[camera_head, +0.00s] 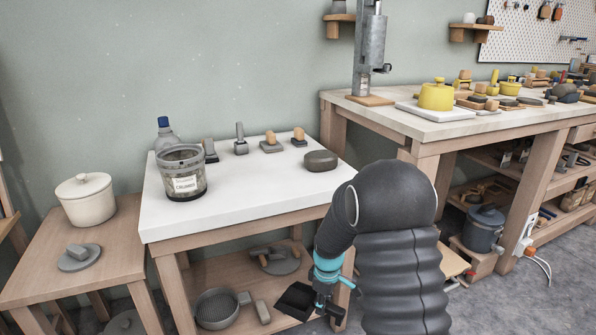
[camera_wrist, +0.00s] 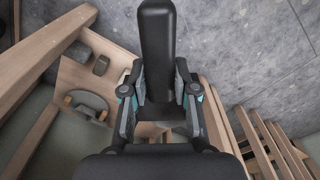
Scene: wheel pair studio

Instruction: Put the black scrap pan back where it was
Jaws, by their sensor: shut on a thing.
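The black scrap pan (camera_head: 295,301) is in my gripper (camera_head: 325,297), low in front of the white-topped table's lower shelf. In the wrist view the pan (camera_wrist: 158,42) is a long dark shape reaching away between the two fingers of my gripper (camera_wrist: 159,98). The fingers are closed on its near part. In the head view my arm hides part of the area to the right of the pan. I cannot tell whether the pan touches the shelf.
The lower shelf (camera_head: 201,270) holds a grey round sieve (camera_head: 217,308) and a grey disc with a wooden handle (camera_head: 279,262). The white tabletop (camera_head: 245,205) above carries a clear tub (camera_head: 181,173) and several small tools.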

